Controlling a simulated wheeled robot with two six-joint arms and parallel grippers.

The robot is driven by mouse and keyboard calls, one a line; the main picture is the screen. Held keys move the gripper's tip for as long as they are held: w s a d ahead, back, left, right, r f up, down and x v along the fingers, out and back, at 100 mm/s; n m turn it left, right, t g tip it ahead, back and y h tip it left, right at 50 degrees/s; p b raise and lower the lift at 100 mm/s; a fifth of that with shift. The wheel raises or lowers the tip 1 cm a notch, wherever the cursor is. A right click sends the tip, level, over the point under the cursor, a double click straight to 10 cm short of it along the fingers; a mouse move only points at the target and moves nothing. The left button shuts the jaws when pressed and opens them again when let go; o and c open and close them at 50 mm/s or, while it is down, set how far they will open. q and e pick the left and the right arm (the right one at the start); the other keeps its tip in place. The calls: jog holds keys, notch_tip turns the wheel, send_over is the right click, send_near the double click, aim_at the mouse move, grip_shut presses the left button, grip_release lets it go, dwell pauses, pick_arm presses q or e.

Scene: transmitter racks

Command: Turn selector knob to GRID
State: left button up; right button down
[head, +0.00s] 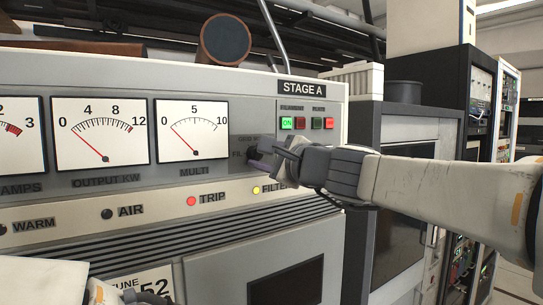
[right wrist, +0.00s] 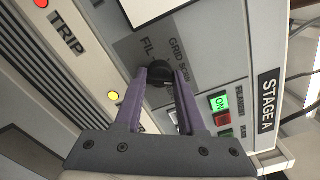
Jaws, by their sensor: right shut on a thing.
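The selector knob (right wrist: 158,92) is small and black, on the grey panel of the STAGE A cabinet, right of the MULTI meter (head: 192,130). Labels FIL, GRID and SCRN are printed around it in the right wrist view. My right gripper (right wrist: 167,76) has its purple fingers on either side of the knob and is shut on it. In the head view the right gripper (head: 262,155) reaches in from the right and mostly covers the knob. I cannot tell which label its pointer faces. Part of my left gripper (head: 132,295) shows at the bottom left edge; its fingers are not clear.
A lit green ON button (head: 287,123) and a red button (head: 300,123) sit just above the right gripper. A red TRIP lamp (head: 191,201) and a yellow FILTER lamp (head: 256,190) are lit below. A dark rack (head: 405,185) stands to the right, behind my right arm.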

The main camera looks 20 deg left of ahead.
jog(key=shift+f, duration=0.1)
jog(key=shift+f+n+b, duration=0.1)
jog(key=shift+n+b, duration=0.55)
jog(key=shift+n, duration=0.05)
jog(key=n+b, duration=0.2)
jog(key=n, duration=0.1)
jog(key=n+b, duration=0.2)
jog(key=n, duration=0.2)
jog(key=shift+b, duration=0.35)
jog(key=shift+n+b, duration=0.9)
jog(key=shift+n, duration=0.7)
jog(key=c, duration=0.5)
grip_release()
